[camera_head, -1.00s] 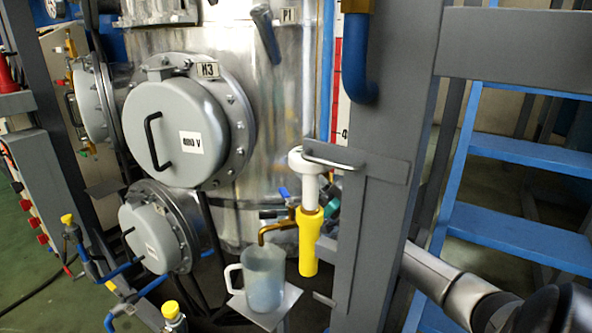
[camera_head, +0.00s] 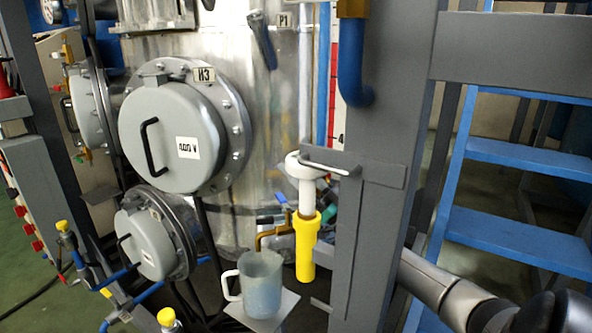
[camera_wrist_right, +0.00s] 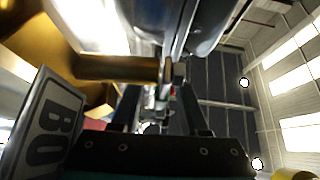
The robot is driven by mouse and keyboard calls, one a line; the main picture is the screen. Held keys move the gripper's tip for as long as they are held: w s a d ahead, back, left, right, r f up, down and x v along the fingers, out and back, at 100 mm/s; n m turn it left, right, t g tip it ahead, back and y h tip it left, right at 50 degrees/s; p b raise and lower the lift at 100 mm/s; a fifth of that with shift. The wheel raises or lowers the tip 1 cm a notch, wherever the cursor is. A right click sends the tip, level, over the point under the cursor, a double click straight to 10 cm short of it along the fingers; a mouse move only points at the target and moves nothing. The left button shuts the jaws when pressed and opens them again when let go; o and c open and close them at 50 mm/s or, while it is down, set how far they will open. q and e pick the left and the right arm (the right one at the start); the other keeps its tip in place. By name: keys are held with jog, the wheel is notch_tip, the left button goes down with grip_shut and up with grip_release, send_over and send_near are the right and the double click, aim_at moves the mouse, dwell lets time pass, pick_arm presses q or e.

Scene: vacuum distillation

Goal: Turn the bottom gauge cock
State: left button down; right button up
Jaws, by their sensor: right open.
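In the right wrist view a brass fitting (camera_wrist_right: 120,68) reaches in from the left and ends above my gripper, with a narrow upright piece at its end. It looks like the gauge cock, but I cannot tell for sure. My right gripper (camera_wrist_right: 160,95) is open; its two dark fingers point towards the fitting's end. I cannot tell whether they touch it. In the head view the level gauge (camera_head: 337,85) is a red and white strip behind the grey post. Its bottom cock and my right gripper are largely hidden there by the post and a white-and-yellow part. My left gripper is not in view.
The grey post (camera_head: 375,220) stands in front of my right arm. The yellow sleeve (camera_head: 306,245), a brass spout (camera_head: 275,236) with a blue lever and a jug (camera_head: 261,285) on a small plate crowd the left. Blue stairs (camera_head: 520,205) stand right. A lettered plate (camera_wrist_right: 50,125) is close beside the gripper.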

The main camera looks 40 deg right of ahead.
jog(key=shift+s+f, duration=0.1)
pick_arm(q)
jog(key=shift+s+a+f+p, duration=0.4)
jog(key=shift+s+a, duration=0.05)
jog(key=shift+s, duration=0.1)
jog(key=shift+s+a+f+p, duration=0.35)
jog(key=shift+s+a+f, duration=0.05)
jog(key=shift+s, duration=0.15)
pick_arm(e)
jog(key=v, duration=1.5)
